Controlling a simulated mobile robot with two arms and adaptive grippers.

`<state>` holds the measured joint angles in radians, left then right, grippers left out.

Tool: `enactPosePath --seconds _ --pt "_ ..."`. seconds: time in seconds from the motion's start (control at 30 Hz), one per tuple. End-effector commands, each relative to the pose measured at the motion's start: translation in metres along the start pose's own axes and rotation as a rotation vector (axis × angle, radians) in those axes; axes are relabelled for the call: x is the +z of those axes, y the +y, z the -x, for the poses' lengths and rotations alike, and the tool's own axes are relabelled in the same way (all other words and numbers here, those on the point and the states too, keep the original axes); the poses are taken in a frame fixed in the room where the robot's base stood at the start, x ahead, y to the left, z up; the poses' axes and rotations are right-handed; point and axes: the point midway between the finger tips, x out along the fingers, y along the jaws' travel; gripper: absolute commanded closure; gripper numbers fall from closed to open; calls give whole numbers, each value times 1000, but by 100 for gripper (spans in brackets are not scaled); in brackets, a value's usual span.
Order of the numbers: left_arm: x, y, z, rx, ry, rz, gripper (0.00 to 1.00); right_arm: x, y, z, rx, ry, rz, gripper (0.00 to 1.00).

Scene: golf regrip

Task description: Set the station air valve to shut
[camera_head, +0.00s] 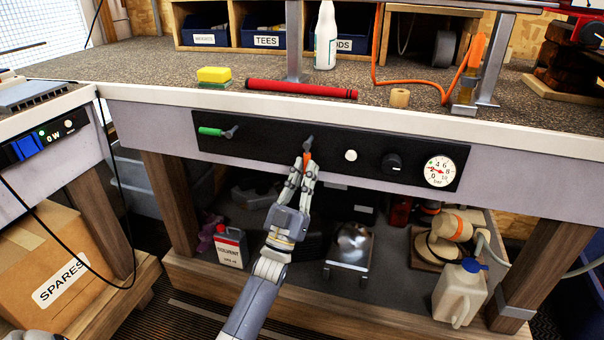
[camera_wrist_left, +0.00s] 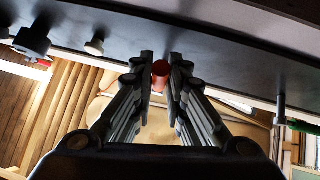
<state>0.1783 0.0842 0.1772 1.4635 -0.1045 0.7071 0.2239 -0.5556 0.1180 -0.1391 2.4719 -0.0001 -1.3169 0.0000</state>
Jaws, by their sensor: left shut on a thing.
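A black panel (camera_head: 262,133) is on the front of the workbench. A valve lever with an orange-red handle (camera_head: 307,159) has its pivot in the middle of the panel, and the handle hangs down from it. My left gripper (camera_head: 306,165) comes up from below and is shut on this handle. The left wrist view shows the red handle end (camera_wrist_left: 161,69) between the two fingers. A second lever with a green handle (camera_head: 211,131) lies sideways at the panel's left. A round pressure gauge (camera_head: 440,171) is at the panel's right end. My right gripper is not in view.
A white button (camera_head: 351,155) and a black knob (camera_head: 392,163) sit right of the lever. The bench top (camera_head: 200,60) holds a red grip and a sponge. A solvent can (camera_head: 231,246) and a jug (camera_head: 459,292) stand on the lower shelf.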

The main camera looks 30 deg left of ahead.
Motion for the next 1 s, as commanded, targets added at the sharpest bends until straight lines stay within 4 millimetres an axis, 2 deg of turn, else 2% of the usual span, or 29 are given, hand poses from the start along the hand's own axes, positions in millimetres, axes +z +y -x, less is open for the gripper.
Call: enactPosePath --seconds 0.47,0.5,0.57,0.87,1.0 --pt "0 1 0 -8 2 11 100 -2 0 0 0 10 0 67" --pt "0 1 0 -8 2 11 77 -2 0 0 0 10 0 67" --pt "0 1 0 -8 2 10 66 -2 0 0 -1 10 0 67" --pt "0 1 0 -7 2 8 66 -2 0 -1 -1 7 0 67" --pt "1 1 8 -7 0 8 66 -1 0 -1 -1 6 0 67"
